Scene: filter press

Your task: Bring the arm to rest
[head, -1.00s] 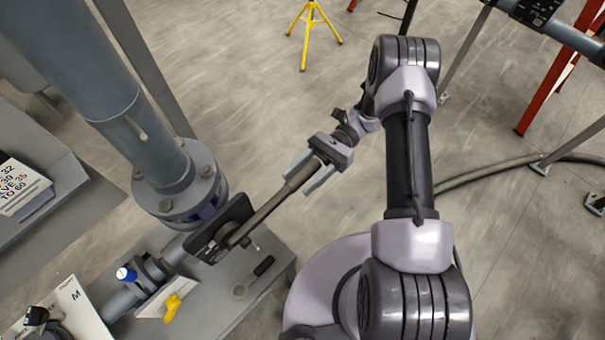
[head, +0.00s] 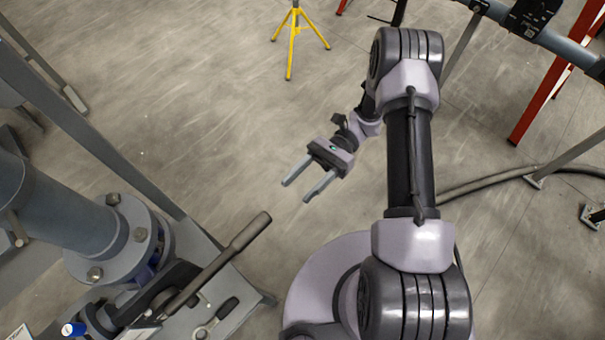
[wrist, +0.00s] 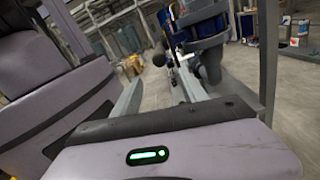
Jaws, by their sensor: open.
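My gripper (head: 305,191) is open and empty in the head view, with its two grey fingers apart over bare floor. My arm is bent, with the wrist to the left of the upper link. A valve lever (head: 222,258) on the pipework stands to the lower left of the gripper, clear of the fingers. In the wrist view, my gripper (wrist: 165,90) has its fingers spread at left and right, with nothing between them close up. The blue pipe part (wrist: 195,28) shows beyond the fingertips.
A yellow stand (head: 298,38) is at the top, a red frame (head: 545,85) and a hose (head: 480,185) at right. The floor around the gripper is clear.

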